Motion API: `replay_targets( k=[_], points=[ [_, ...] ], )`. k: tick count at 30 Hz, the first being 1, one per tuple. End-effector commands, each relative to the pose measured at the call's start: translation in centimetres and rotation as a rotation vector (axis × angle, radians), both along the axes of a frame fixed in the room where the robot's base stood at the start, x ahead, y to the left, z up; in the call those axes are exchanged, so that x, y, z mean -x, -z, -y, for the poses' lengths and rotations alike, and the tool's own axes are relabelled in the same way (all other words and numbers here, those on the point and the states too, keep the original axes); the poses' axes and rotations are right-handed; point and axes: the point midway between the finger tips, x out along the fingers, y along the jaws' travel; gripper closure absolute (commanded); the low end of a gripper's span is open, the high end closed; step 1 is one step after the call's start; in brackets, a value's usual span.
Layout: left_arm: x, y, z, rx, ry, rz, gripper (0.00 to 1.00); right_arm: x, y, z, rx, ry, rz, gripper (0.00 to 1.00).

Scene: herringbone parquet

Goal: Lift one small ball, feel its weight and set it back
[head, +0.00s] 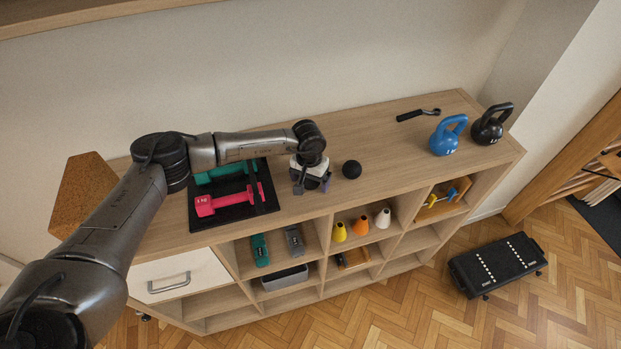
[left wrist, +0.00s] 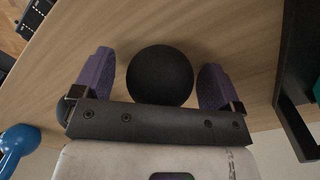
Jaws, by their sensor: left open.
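In the left wrist view the ball (left wrist: 160,75) appears framed between the two spread purple fingers, with a gap on each side. In the head view the ball looks clear of the fingers. My right gripper is not in view.
Left of the gripper, pink dumbbells (head: 205,206) and teal dumbbells (head: 215,173) sit on a black tray (head: 235,213). To the right are a black-handled tool (head: 418,114), a blue kettlebell (head: 448,136) and a black kettlebell (head: 490,127).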

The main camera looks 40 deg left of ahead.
Motion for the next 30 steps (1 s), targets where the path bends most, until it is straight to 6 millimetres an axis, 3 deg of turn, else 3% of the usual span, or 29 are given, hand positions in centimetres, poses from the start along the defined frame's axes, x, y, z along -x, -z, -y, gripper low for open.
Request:
replay_targets(
  k=[3,24,30],
  points=[
    [0.00,0.01,0.00,0.000,0.000,0.000,0.09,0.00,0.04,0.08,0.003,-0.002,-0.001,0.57],
    [-0.01,-0.05,-0.03,0.000,-0.001,0.000,0.76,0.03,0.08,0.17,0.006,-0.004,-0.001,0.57],
    [-0.06,-0.15,-0.01,0.000,-0.001,0.002,0.76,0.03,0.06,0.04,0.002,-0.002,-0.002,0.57]
  ],
)
